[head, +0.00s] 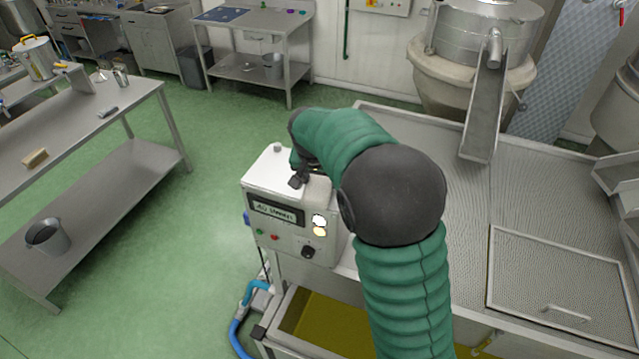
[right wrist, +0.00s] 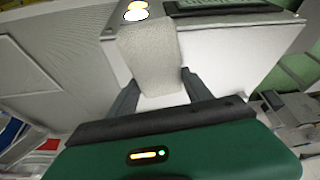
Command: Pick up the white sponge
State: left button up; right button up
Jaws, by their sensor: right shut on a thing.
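The white sponge (right wrist: 150,58) shows in the right wrist view as a pale, finely textured block between the two dark fingers. My right gripper (right wrist: 158,92) is shut on it. In the head view my right gripper (head: 298,180) is at the top of the white control box (head: 270,170), and the sponge is hard to make out there against the white box and behind my green-sleeved arm. I cannot tell whether the sponge still touches the box. My left gripper is not in view.
The control box has lit lamps (head: 319,225) and knobs on its front. A steel table (head: 150,95) with small items stands at the left, a bucket (head: 47,236) on its lower shelf. A large steel deck (head: 540,200) with a chute (head: 483,110) lies right. Green floor between is clear.

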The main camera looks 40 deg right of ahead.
aim_at(322, 180)
jog(key=shift+r+b, duration=0.55)
jog(key=shift+r, duration=0.1)
jog(key=shift+b+v, duration=0.9)
jog(key=shift+v, duration=0.1)
jog(key=s+a+r+b, duration=0.1)
jog(key=s+a+b, duration=0.5)
jog(key=s+a, duration=0.3)
jog(key=s, duration=0.3)
jog(key=shift+a+r, duration=0.3)
jog(key=shift+r, duration=0.05)
